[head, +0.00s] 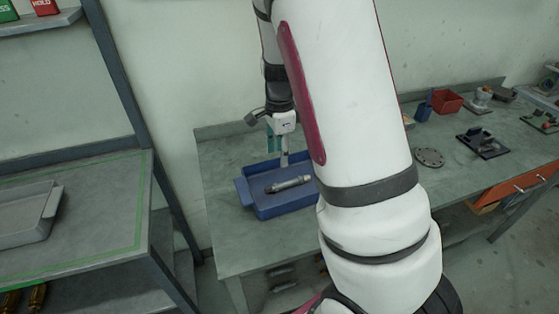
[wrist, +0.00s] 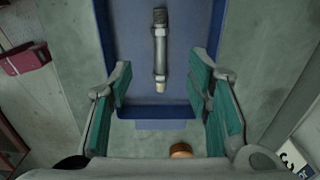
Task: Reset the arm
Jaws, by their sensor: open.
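My gripper (wrist: 162,100) is open and empty, with its teal finger pads spread wide apart in the wrist view. In the head view my gripper (head: 285,158) points down over the back of a blue tray (head: 253,201) on the workbench. A grey metal fitting like a short pipe or valve stem (head: 288,185) lies in the tray. In the wrist view this fitting (wrist: 160,50) lies lengthwise ahead of the fingers, with a pale end toward my gripper. My own arm hides part of the tray's right side in the head view.
The green-grey workbench (head: 227,240) carries a red bin (head: 447,102), a round flange (head: 429,158) and a dark clamp-like device (head: 483,142) on the right. A separate shelf unit at left holds a grey tray (head: 22,222). A brownish round object (wrist: 181,150) shows below the tray in the wrist view.

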